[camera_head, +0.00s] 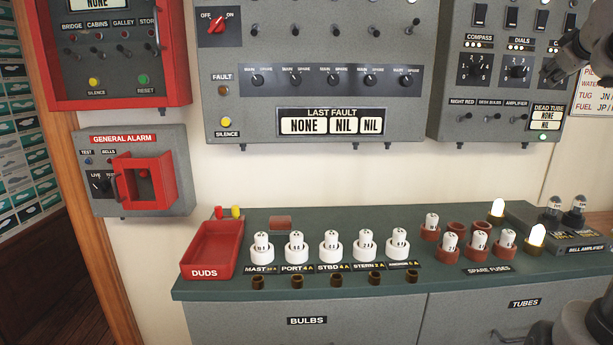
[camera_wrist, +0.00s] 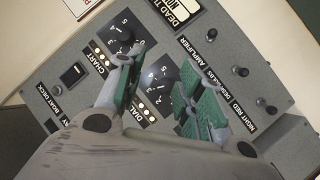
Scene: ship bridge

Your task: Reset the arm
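My gripper (camera_wrist: 160,84) shows in the wrist view with its two green-padded fingers apart and nothing between them. Behind the fingers is the grey right-hand wall panel (camera_wrist: 82,110), with knobs and switches marked CHART, DIALS, AMPLIFIER and NIGHT RED. The picture is tilted, and I cannot tell the gap between fingertips and panel. In the head view, part of my arm (camera_head: 582,50) is at the top right, in front of that panel's right edge. The fingertips are not clear there. Another dark part of my arm shows at the bottom right.
The green-topped counter (camera_head: 200,288) holds a red DUDS tray (camera_head: 212,250), white fuses (camera_head: 331,250) in a row, spare fuses (camera_head: 479,240), and lit bulbs (camera_head: 536,236) at the right. The fault panel (camera_head: 330,100) and the general alarm box (camera_head: 145,180) are on the wall.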

